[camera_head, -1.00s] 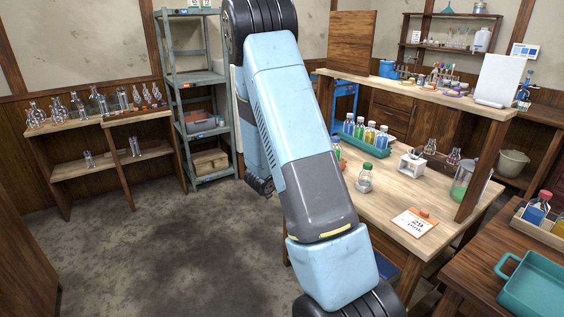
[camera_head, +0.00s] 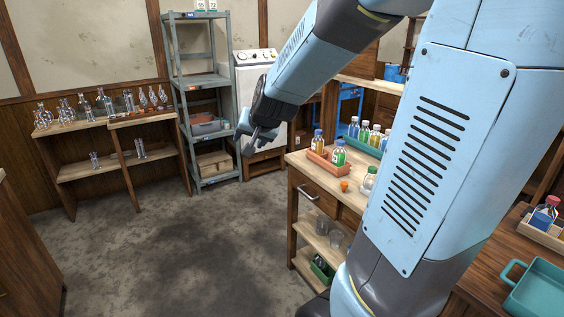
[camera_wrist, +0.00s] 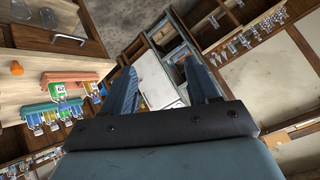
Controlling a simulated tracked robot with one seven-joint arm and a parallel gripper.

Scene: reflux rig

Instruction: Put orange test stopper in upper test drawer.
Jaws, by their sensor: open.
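The orange stopper (camera_head: 344,186) sits on the light wooden top of the bench, near its front edge and beside a small jar. It also appears as a small orange piece in the wrist view (camera_wrist: 17,68). The upper drawer (camera_head: 318,198) is directly under the bench top and looks shut, with a metal handle; its front also shows in the wrist view (camera_wrist: 90,45). My gripper (camera_head: 250,143) is in the air left of the bench, apart from the stopper and drawer. In the wrist view its two fingers (camera_wrist: 163,85) are spread with nothing held between them.
An orange rack (camera_head: 325,163) with bottles and a teal rack (camera_head: 362,146) stand behind the stopper. Open shelves with glassware (camera_head: 330,240) are under the drawer. A grey shelf unit (camera_head: 205,80) and white machine (camera_head: 254,75) stand behind my gripper. The floor at left is clear.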

